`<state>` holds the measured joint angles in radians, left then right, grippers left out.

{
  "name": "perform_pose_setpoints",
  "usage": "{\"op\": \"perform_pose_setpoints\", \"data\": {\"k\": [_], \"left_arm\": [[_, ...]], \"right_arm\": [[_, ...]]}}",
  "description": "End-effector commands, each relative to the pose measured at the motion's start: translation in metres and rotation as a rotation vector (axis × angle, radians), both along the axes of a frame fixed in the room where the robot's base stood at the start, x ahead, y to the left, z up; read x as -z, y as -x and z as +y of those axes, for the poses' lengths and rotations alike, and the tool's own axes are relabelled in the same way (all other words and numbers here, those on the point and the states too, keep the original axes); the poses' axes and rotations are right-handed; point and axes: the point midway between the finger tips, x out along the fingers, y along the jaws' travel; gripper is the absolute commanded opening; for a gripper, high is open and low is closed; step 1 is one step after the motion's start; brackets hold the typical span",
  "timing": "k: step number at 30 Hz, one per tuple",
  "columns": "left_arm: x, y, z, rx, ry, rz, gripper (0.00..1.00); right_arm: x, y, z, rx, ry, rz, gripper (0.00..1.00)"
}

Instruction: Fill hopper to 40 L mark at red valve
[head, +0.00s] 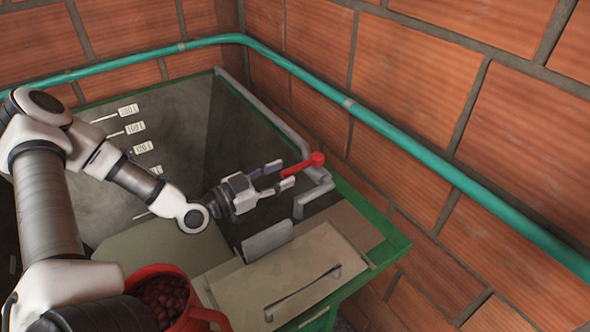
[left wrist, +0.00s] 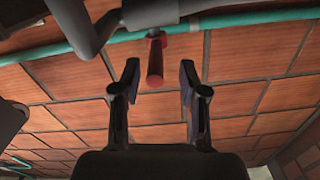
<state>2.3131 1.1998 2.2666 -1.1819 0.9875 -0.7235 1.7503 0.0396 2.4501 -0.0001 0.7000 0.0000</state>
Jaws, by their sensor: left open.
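The red valve (head: 305,165) has a lever handle on a grey pipe at the hopper's right rim. My left gripper (head: 277,178) is open just left of the handle, with its fingers pointing toward it. In the left wrist view, the red handle (left wrist: 155,62) appears between the two spread fingers (left wrist: 158,78); I see no clear contact. The hopper (head: 185,115) is a grey tank with a green rim and several white level labels (head: 134,128) on its inner wall. The 40 L mark cannot be made out, and my arm hides part of the tank. My right gripper is out of view.
A red bucket (head: 205,318) of dark red fruit stands at the bottom. A beige lid with a handle (head: 290,282) lies right of it. A teal pipe (head: 400,139) runs along the brick wall (head: 420,70) behind the hopper.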

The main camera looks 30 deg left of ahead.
Motion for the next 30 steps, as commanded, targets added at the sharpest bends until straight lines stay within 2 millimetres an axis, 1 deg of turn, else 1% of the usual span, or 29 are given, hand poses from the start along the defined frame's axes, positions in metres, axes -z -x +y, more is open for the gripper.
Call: {"op": "perform_pose_setpoints", "data": {"k": [1,2,7,12,16,22,23,24,26,27,30], "left_arm": [[0.006,-0.006,-0.005,0.007,-0.006,0.000,0.43],[0.005,-0.010,-0.007,0.007,-0.006,0.000,0.43],[0.003,-0.032,-0.016,0.006,-0.005,0.000,0.43],[0.001,-0.050,-0.022,0.003,-0.002,0.001,0.43],[0.000,-0.054,-0.024,0.000,0.000,-0.001,0.43],[0.000,-0.055,-0.024,-0.001,0.002,-0.002,0.43],[0.000,-0.055,-0.024,-0.001,0.002,-0.002,0.40],[0.000,-0.055,-0.024,-0.001,0.002,-0.002,0.26],[0.000,-0.055,-0.024,-0.001,0.002,-0.002,0.04],[0.000,-0.055,-0.024,0.000,0.002,-0.001,0.00],[0.000,-0.055,-0.024,0.000,0.002,-0.001,0.00]], "right_arm": [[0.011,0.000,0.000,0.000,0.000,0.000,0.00],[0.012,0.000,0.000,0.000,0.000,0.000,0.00],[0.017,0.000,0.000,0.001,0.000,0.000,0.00],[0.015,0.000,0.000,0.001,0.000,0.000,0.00],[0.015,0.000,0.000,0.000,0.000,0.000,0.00],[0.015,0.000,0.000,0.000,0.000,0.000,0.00],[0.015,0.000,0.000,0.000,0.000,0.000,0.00],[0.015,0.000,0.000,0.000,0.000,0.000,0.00],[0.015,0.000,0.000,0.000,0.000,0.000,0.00],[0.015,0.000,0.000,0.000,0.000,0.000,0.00],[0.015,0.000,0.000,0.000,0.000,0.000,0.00]]}}
